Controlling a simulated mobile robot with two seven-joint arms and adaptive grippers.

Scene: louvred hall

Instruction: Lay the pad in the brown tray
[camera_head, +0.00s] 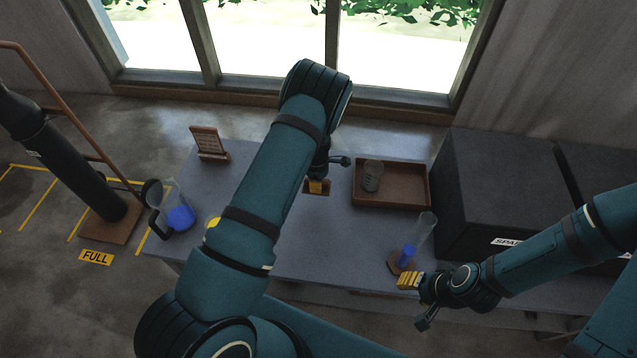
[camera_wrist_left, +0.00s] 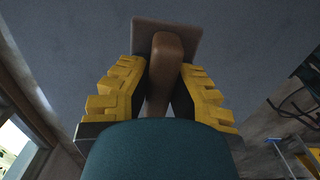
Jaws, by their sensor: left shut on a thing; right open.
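The brown tray (camera_head: 408,186) lies on the grey table to the right of my left arm. A grey cup (camera_head: 371,175) stands inside it, toward the left; its right part is bare. The pad (camera_head: 326,188) is a flat brown piece left of the tray, partly hidden by my gripper. In the left wrist view the pad (camera_wrist_left: 190,34) shows a raised tan grip on its face. My left gripper (camera_wrist_left: 160,75) is shut on that grip. Whether the pad touches the table is unclear. My right gripper (camera_head: 409,281) is open and empty near the table's front edge.
A clear cylinder with blue contents (camera_head: 408,254) stands close beside my right gripper. A jug with blue contents (camera_head: 180,215) and a wooden rack (camera_head: 208,143) are at the left. A large dark box (camera_head: 497,190) stands right of the tray.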

